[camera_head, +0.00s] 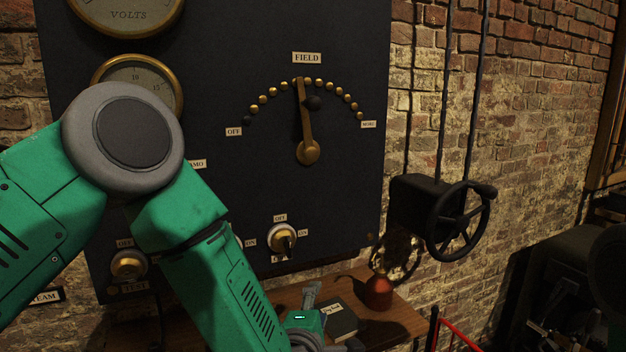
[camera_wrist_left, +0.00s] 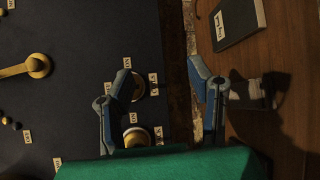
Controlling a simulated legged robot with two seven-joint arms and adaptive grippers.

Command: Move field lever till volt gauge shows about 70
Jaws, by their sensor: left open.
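The brass field lever (camera_head: 304,120) with its black knob stands almost upright on the dark panel, tilted slightly left, pointing to the middle of an arc of brass studs. Its pivot end shows at the left edge of the left wrist view (camera_wrist_left: 37,66). The volt gauge (camera_head: 127,14) is cut off by the top edge; its needle and reading are out of sight. My left gripper (camera_head: 333,318) is low, below the panel by the shelf, away from the lever. In the left wrist view its two fingers (camera_wrist_left: 160,76) are apart with nothing between them. My right gripper is not seen.
A second gauge (camera_head: 138,78) is partly hidden by my left arm. Small rotary switches (camera_head: 283,238) sit low on the panel. The wooden shelf (camera_head: 400,318) holds a dark book (camera_head: 338,318) and a reddish-brown bottle (camera_head: 379,291). A black handwheel (camera_head: 460,222) is at right.

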